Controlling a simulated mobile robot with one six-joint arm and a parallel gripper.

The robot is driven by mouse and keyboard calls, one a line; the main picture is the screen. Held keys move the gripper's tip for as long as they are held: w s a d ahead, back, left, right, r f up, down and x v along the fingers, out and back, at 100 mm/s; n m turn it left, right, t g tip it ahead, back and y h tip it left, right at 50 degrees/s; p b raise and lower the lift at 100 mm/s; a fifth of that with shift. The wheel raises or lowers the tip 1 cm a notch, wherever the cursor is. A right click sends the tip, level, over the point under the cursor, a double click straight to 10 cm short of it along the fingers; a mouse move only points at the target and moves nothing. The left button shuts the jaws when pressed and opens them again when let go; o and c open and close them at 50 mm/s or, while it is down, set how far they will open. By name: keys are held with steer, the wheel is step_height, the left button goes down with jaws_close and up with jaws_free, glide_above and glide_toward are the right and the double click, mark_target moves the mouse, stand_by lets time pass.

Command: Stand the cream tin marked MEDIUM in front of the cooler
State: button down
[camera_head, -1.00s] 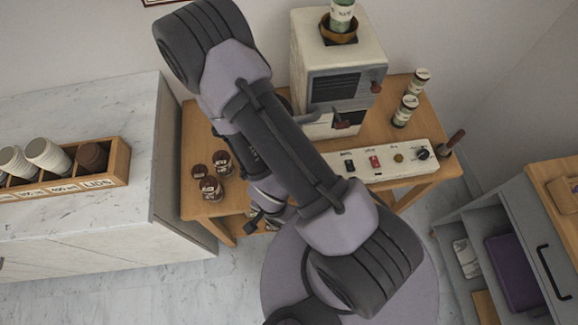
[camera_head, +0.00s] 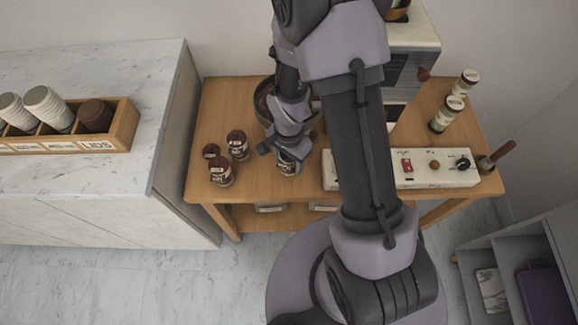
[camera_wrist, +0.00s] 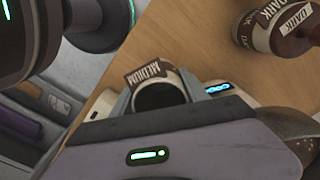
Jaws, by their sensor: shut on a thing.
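My gripper (camera_head: 283,150) is shut on the tin marked MEDIUM (camera_head: 288,164) over the table's front part. In the wrist view the tin's MEDIUM label (camera_wrist: 148,74) shows at the jaws, with a dark round end below it. I cannot tell whether its base touches the table. Just behind the gripper is a dark round bowl with a brown rim (camera_head: 262,101), probably the cooler. My arm hides part of it.
Several brown jars (camera_head: 221,172) stand left of my gripper; one in the wrist view reads DARK (camera_wrist: 270,30). A white switch panel (camera_head: 425,172) lies to the right. Cream-and-green tins (camera_head: 446,113) stand behind it. The wooden table (camera_head: 262,186) is bare between jars and gripper.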

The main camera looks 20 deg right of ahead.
steer(key=shift+w+f+b, duration=0.1)
steer(key=shift+f+b, duration=1)
steer(key=shift+f, duration=0.9)
steer(key=c, duration=0.6)
jaws_free()
steer(key=shift+r, duration=0.1)
step_height(320, 180, up, 26)
steer(key=n+t+p, duration=0.2)
steer(key=p, duration=0.4)
steer(key=s+a+r+n+t, duration=0.1)
steer(key=s+r, duration=0.3)
steer(key=s+a+r+n+t+y, duration=0.1)
steer(key=s+r+n, duration=0.1)
steer(key=s+r, duration=0.2)
steer(key=s+a+r+n+t+y, duration=0.1)
steer(key=s+r, duration=0.3)
steer(key=r, duration=0.2)
steer(key=shift+s+a+n+t, duration=0.3)
steer(key=shift+s+a+t, duration=0.05)
steer(key=shift+t, duration=0.05)
